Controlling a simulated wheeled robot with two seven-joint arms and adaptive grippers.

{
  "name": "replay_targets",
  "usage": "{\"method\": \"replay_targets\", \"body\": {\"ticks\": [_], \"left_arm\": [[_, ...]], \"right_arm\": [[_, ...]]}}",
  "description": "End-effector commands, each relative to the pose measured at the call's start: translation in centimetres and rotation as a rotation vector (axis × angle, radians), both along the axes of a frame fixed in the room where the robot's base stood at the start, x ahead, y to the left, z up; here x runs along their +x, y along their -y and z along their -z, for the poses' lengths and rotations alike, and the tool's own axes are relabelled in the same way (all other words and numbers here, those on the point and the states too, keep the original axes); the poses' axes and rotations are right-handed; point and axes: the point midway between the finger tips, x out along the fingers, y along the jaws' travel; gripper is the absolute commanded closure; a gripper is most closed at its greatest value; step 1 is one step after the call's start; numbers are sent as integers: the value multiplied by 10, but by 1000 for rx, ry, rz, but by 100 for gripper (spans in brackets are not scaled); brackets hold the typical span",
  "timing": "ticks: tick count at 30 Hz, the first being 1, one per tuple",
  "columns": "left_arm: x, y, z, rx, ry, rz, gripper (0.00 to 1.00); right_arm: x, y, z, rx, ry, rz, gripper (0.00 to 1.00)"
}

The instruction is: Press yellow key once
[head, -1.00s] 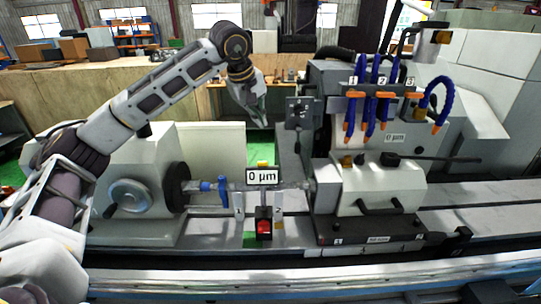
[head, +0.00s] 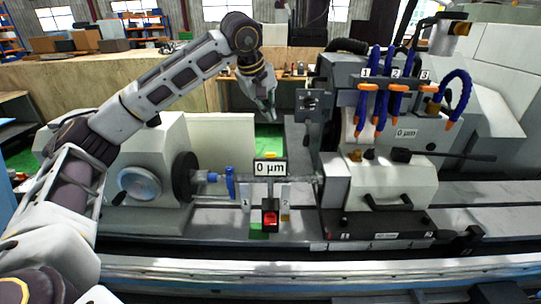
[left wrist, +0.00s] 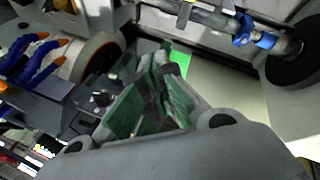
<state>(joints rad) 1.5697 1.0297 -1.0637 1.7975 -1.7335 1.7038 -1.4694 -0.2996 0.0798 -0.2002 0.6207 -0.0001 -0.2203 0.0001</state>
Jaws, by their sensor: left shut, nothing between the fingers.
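A small yellow piece (head: 270,155) shows just above the sign reading "0 µm" (head: 270,168), between the two sides of the grinder; I cannot tell for sure that it is the yellow key. A red button (head: 270,218) on a dark box is below the sign. My left gripper (head: 271,115) is shut and empty, pointing down above the yellow piece in the picture and apart from it. Its dark green fingers also show in the left wrist view (left wrist: 160,85). My right gripper is not in view.
Blue coolant hoses with orange nozzles (head: 395,88) hang at the right above the wheel head (head: 385,185). A blue clamp (head: 230,182) sits on the shaft at the left.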

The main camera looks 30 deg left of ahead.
Motion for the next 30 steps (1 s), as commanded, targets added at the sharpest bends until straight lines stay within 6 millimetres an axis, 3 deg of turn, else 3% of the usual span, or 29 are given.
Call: {"method": "replay_targets", "body": {"ticks": [30], "left_arm": [[-21, 10, 61, 0, -1, 1, 100]], "right_arm": [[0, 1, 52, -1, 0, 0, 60]]}}
